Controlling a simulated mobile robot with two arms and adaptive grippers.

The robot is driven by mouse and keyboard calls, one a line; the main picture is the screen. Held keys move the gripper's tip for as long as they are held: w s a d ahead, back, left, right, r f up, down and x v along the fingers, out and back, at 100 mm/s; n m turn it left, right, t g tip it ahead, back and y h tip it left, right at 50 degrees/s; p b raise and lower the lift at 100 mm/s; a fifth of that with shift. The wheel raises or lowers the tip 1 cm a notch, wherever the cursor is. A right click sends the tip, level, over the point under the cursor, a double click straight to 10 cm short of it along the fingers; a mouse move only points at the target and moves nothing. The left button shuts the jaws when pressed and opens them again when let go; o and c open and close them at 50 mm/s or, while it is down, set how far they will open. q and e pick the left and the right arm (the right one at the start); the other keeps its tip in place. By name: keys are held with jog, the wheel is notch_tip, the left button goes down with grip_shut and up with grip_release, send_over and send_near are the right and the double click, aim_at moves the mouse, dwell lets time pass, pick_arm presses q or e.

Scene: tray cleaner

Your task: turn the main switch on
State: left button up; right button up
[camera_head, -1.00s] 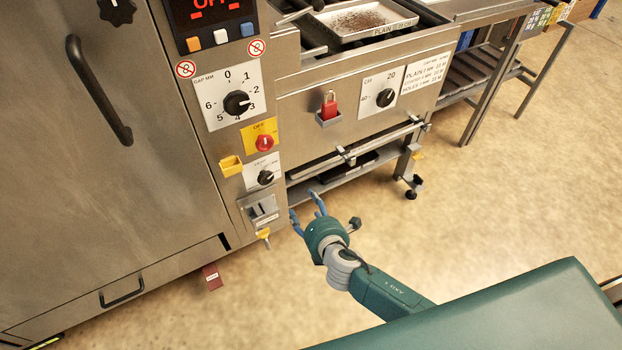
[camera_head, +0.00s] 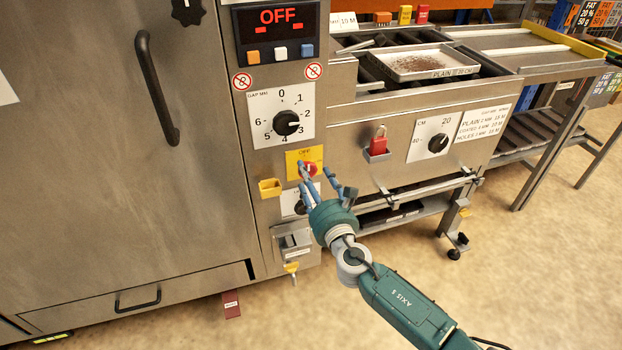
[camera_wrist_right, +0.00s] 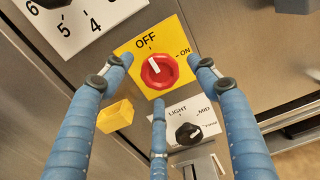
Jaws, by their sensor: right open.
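The main switch is a red rotary knob (camera_wrist_right: 159,71) on a yellow plate (camera_wrist_right: 135,46) marked OFF and ON. In the right wrist view its white mark points up and left, towards OFF. In the head view the red knob (camera_head: 311,168) is partly covered by my fingers. My right gripper (camera_head: 328,178) is open in front of the panel. In the right wrist view its blue fingers (camera_wrist_right: 160,80) stand apart around the knob, with a third finger below it. I see no clear contact. The display (camera_head: 280,17) reads OFF. My left gripper is out of view.
A black LIGHT–MID knob (camera_wrist_right: 188,133) sits just below the switch, and a yellow holder (camera_wrist_right: 116,116) is at its lower left. The gap dial (camera_head: 287,122) is above. Open floor (camera_head: 560,250) lies to the right.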

jog(key=shift+w+a, duration=0.15)
jog(key=shift+w, duration=0.3)
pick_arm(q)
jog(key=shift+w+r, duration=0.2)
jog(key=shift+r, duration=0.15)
pick_arm(e)
jog(key=shift+c, duration=0.3)
jog(key=c, duration=1.1)
